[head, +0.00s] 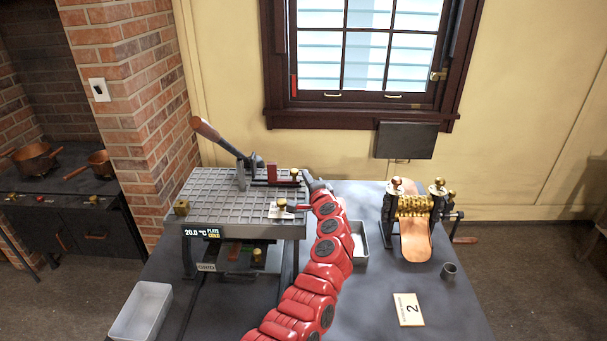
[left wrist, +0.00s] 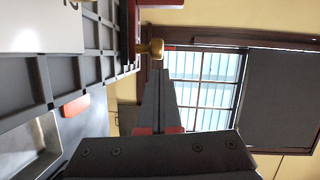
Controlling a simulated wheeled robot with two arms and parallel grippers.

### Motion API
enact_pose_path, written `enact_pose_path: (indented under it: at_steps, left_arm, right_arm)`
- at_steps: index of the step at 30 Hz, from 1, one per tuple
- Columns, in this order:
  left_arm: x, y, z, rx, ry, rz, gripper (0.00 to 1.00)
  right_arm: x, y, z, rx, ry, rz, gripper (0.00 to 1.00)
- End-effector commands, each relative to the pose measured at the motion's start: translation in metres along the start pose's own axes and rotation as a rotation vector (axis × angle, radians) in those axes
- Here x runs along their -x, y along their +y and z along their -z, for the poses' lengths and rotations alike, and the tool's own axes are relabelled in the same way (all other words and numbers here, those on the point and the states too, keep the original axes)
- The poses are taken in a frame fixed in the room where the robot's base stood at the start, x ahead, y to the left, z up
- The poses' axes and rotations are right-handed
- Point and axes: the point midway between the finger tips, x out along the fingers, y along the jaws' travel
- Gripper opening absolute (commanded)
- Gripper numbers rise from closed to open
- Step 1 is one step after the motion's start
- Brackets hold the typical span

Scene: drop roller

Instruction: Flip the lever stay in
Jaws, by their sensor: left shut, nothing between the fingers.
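A lever (head: 223,140) with a wooden handle stands tilted up to the left at the back of a grey grid-topped machine (head: 215,203). By its foot is a red upright block (head: 273,172), with a brass knob (head: 294,174) to its right. I cannot tell which part is the stay. My left gripper (head: 318,185) is at the right back corner of the grid top, partly hidden by my red arm. In the left wrist view its dark fingers (left wrist: 160,85) are shut and empty, just beside a brass knob (left wrist: 151,48). I cannot tell whether they touch it.
A small plate with another knob (head: 282,206) lies at the grid's front right. A brass cube (head: 181,208) is at its left. A roller mill (head: 413,207) stands right, with a small cup (head: 449,270). A tray (head: 142,311) is at front left.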

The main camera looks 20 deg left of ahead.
Motion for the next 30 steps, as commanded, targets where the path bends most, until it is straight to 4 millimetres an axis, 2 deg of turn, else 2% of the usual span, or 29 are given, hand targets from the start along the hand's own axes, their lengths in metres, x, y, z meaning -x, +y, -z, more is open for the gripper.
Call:
enact_pose_path:
  at_steps: [6,16,24,30]
  left_arm:
    - [-0.008,-0.001,-0.008,0.001,0.002,0.001,0.00]
    - [-0.009,-0.001,-0.010,0.001,0.001,0.000,0.00]
    - [-0.021,-0.008,-0.049,0.003,-0.002,-0.002,0.00]
    - [-0.024,-0.007,-0.055,0.001,0.000,0.001,0.00]
  right_arm:
    - [-0.005,0.000,0.001,0.000,0.000,0.000,0.00]
    - [-0.007,0.000,0.001,0.000,0.000,0.000,0.00]
    - [-0.032,0.002,0.005,0.000,0.000,0.000,0.00]
    - [-0.031,0.002,0.005,0.000,0.000,0.000,0.00]
